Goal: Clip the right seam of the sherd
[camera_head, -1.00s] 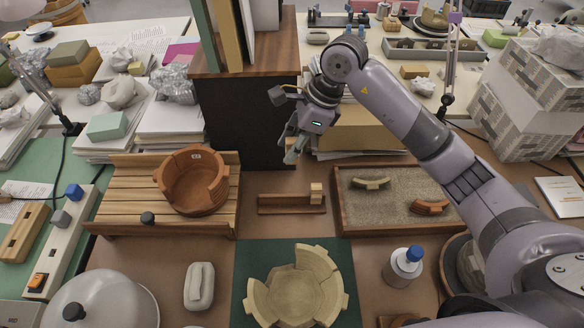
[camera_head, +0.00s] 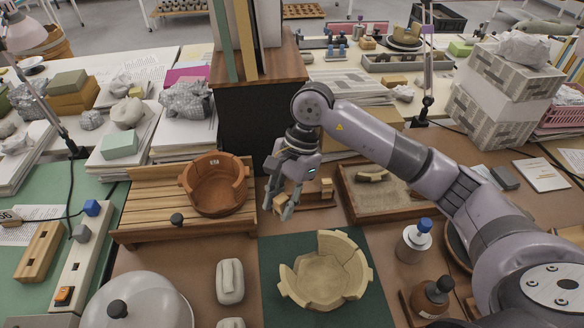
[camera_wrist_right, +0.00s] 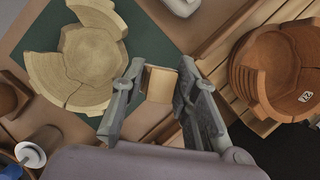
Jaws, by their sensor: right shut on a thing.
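A pale, partly rebuilt bowl (camera_head: 325,285) of sherds sits on a dark green mat (camera_head: 273,304); visible seams run between its pieces. The bowl also shows at upper left in the wrist view (camera_wrist_right: 88,52). My right gripper (camera_head: 286,208) is shut on a small wooden clip (camera_head: 279,202), held in front of the left part of the clip rack and beyond the bowl, apart from it. The wrist view shows the clip (camera_wrist_right: 160,84) between the two grey fingers. My left gripper is not in view.
The wooden clip rack (camera_head: 318,200) is partly behind my gripper. A brown bowl (camera_head: 217,190) stands on a slatted stand at left. A blue-capped bottle (camera_head: 413,241) stands right of the mat.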

